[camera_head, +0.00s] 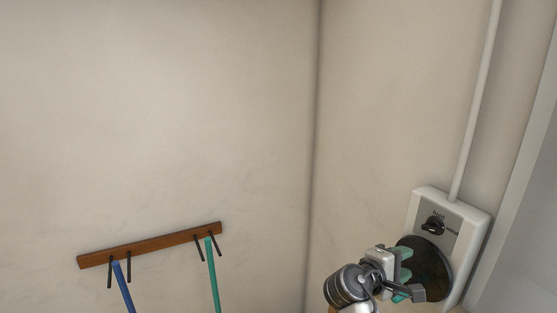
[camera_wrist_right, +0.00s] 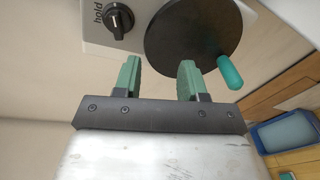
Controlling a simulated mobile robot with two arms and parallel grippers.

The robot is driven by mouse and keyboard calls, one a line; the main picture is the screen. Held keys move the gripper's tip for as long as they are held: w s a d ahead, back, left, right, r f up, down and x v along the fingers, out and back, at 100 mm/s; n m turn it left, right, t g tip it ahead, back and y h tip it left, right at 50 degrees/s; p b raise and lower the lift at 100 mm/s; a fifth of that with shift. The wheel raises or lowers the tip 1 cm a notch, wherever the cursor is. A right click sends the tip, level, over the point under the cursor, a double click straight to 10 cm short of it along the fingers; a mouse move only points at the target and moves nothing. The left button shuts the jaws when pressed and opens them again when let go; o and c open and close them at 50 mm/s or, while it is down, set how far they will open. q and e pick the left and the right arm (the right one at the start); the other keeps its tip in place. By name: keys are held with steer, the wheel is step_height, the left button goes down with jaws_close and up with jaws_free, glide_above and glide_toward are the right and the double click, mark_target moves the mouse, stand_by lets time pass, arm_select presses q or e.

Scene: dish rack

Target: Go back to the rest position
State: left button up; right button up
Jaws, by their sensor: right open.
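My right gripper (camera_head: 404,277) is at the lower right in the head view, in front of a white wall box (camera_head: 468,222). In the right wrist view its two green fingers (camera_wrist_right: 159,80) are apart with nothing between them. A dark round disc (camera_wrist_right: 192,35) with a green handle (camera_wrist_right: 230,72) is on the box, just beyond the fingertips. The disc also shows behind the gripper in the head view (camera_head: 434,262). A black knob (camera_wrist_right: 118,20) sits on the box beside the disc. My left gripper is in neither view.
A wooden rack (camera_head: 150,246) with dark pegs is on the left wall. A blue pole (camera_head: 123,288) and a green pole (camera_head: 212,275) hang from it. A white pipe (camera_head: 474,105) runs up from the box. A blue container (camera_wrist_right: 285,133) lies at the right in the wrist view.

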steer(key=s+f+m+y, duration=0.1)
steer(key=s+f+y, duration=0.4)
steer(key=s+f, duration=0.45)
steer(key=s+a+f+m+g+y, duration=0.1)
steer(key=s+a+f+m+y, duration=0.15)
steer(key=s, duration=0.45)
steer(key=s+a+f+m+g+y, duration=0.1)
steer(key=s+a+f+y, duration=0.25)
steer(key=s, duration=0.45)
steer(key=s+a+f+m+g+y, duration=0.2)
steer(key=s+a+f+y, duration=0.15)
steer(key=s, duration=0.35)
step_height(320, 180, down, 30)
steer(key=s+g+b, duration=0.1)
steer(key=s+b, duration=0.1)
steer(key=b, duration=0.1)
steer(key=s+d+f+g+b, duration=0.1)
steer(key=s+d+f, duration=0.1)
steer(key=s+f, duration=1.3)
steer(key=shift+d+f+b, duration=0.35)
steer(key=shift+d+f, duration=0.05)
steer(key=shift+f, duration=0.15)
